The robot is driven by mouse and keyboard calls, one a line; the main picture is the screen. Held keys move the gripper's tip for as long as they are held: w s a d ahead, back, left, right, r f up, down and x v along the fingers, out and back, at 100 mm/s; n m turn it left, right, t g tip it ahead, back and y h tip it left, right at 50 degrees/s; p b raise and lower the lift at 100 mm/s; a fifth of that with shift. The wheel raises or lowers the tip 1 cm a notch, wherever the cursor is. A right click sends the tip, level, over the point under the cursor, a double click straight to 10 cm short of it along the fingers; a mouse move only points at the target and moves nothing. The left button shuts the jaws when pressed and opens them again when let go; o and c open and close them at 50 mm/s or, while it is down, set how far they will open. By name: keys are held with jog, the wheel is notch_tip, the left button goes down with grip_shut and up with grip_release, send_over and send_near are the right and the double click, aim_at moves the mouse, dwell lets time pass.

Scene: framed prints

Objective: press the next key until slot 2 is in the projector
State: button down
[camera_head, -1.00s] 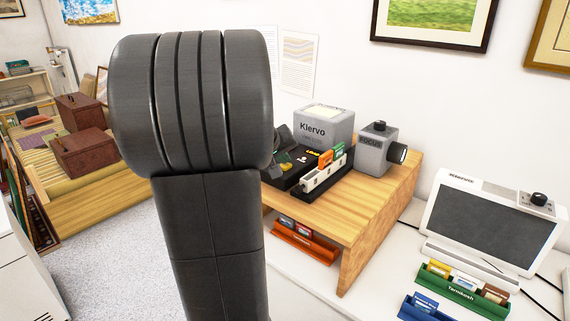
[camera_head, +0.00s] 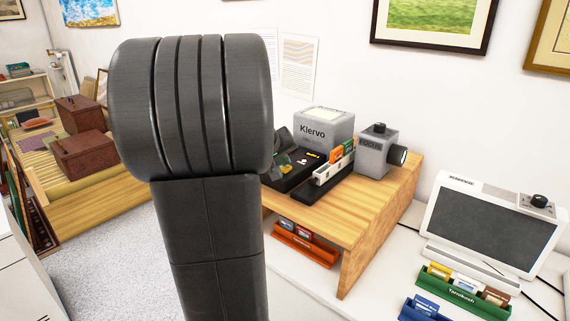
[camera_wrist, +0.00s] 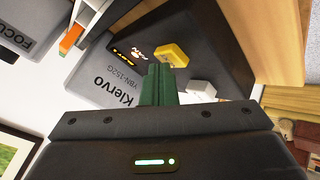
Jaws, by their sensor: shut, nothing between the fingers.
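The grey Klervo projector (camera_head: 324,128) stands on the wooden shelf, with a dark control deck (camera_head: 303,180) in front. In the wrist view the deck carries a yellow key (camera_wrist: 171,53), a white key (camera_wrist: 201,89) and small lit marks (camera_wrist: 137,52) that I cannot read surely. My gripper (camera_wrist: 158,70) is shut and empty, its green fingertips close beside the yellow key. I cannot tell whether they touch it. My arm hides part of the deck in the head view.
A grey focus unit (camera_head: 377,151) stands right of the tray. A light-framed screen (camera_head: 490,226) stands on the white table, with green (camera_head: 462,294) and blue slide racks before it. An orange rack (camera_head: 305,245) sits under the wooden shelf (camera_head: 375,205).

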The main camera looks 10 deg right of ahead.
aim_at(283, 168)
jog(key=shift+r+p, duration=0.5)
jog(key=shift+r, duration=0.45)
jog(key=shift+r+p, duration=1.8)
jog(key=shift+r, duration=0.7)
